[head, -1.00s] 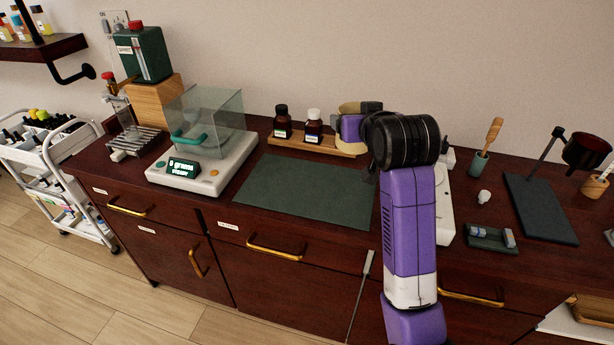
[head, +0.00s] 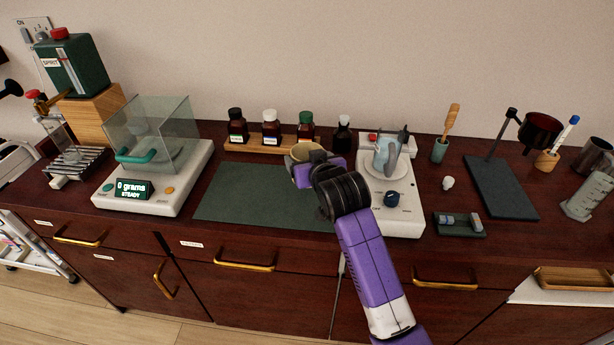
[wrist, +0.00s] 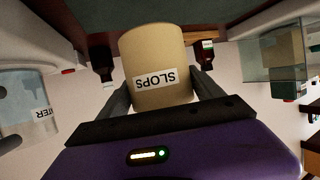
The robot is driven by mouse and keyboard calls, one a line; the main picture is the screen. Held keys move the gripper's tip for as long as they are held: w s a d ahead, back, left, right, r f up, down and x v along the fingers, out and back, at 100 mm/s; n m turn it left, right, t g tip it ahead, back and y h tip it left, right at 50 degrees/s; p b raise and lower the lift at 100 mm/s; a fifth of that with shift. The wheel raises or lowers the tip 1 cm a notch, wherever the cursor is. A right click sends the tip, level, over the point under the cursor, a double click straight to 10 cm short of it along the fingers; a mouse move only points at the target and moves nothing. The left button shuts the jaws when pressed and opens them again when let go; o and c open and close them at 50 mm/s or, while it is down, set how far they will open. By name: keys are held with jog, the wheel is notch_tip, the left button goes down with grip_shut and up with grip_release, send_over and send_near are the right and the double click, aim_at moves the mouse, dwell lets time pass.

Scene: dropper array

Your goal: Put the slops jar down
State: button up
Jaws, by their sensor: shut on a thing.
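The slops jar is tan, with a white SLOPS label. In the head view the jar (head: 306,151) is over the back right part of the dark green mat (head: 245,197), in front of the bottle rack. My gripper (head: 308,168) is shut on it. In the wrist view, which is upside down, the jar (wrist: 158,52) sits between the two dark fingers of my gripper (wrist: 160,90). The jar looks about upright. I cannot tell whether its base touches the mat (wrist: 185,14).
A wooden rack (head: 262,147) with dark bottles stands behind the mat. A balance (head: 150,190) with a glass cover, reading 0 grams, is at left. A white device (head: 403,219) with a glass vessel stands close at right. The mat's left and front are clear.

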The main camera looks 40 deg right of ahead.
jog(key=shift+f, duration=3.1)
jog(key=o, duration=1.5)
jog(key=shift+f, duration=0.15)
